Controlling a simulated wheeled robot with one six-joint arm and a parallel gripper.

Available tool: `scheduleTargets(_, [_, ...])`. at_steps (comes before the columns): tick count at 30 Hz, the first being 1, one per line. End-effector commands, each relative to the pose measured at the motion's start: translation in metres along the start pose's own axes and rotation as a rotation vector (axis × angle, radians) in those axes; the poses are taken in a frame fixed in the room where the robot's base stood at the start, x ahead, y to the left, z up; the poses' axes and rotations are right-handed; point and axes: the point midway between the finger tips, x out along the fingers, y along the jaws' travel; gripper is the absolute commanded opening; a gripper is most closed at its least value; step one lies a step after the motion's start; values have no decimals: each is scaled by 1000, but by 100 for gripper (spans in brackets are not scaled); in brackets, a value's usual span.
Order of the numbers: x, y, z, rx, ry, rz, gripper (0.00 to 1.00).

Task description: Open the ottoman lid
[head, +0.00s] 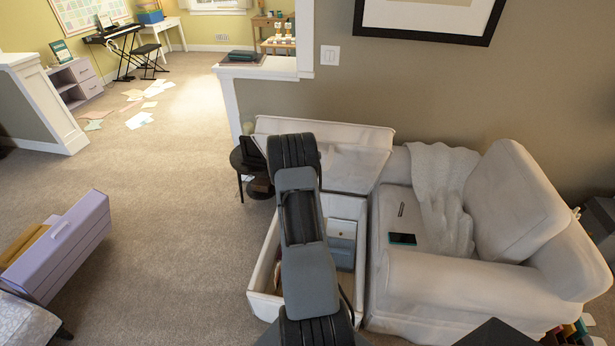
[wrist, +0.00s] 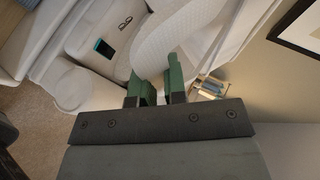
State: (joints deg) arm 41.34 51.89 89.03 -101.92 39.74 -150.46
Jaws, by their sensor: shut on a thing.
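The ottoman (head: 263,266) stands left of the armchair, and its box is open at the top. Its pale lid (head: 355,165) is raised and leans up at the far side, towards the wall. Inside the box are a blue item (head: 341,252) and a small white drawer-like piece (head: 342,229). My arm covers part of the lid and box in the head view and hides my gripper there. In the wrist view the green fingers of my gripper (wrist: 162,75) are shut on the lid; the exact spot of the grip is hard to see.
The beige armchair (head: 450,285) adjoins the ottoman on the right, with a phone (head: 402,239) and a throw blanket (head: 445,195) on it. A dark side table (head: 243,168) stands behind left. A lilac bench-like chest (head: 75,245) is far left; carpet between is clear.

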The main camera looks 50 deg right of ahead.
Motion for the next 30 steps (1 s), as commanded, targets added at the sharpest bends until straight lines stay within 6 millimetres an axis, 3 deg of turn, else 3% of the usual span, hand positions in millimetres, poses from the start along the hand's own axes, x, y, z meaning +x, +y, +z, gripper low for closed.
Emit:
scheduleTargets(6, [6, -17, -8, 3, -2, 0, 0])
scheduleTargets(19, [11, -19, -13, 8, 3, 2, 0])
scheduleTargets(20, [11, -19, -13, 8, 3, 2, 14])
scheduleTargets(21, [11, -19, -14, 8, 3, 2, 18])
scheduleTargets(27, [13, -19, -17, 10, 10, 3, 37])
scheduleTargets(30, [13, -19, -17, 10, 11, 4, 37])
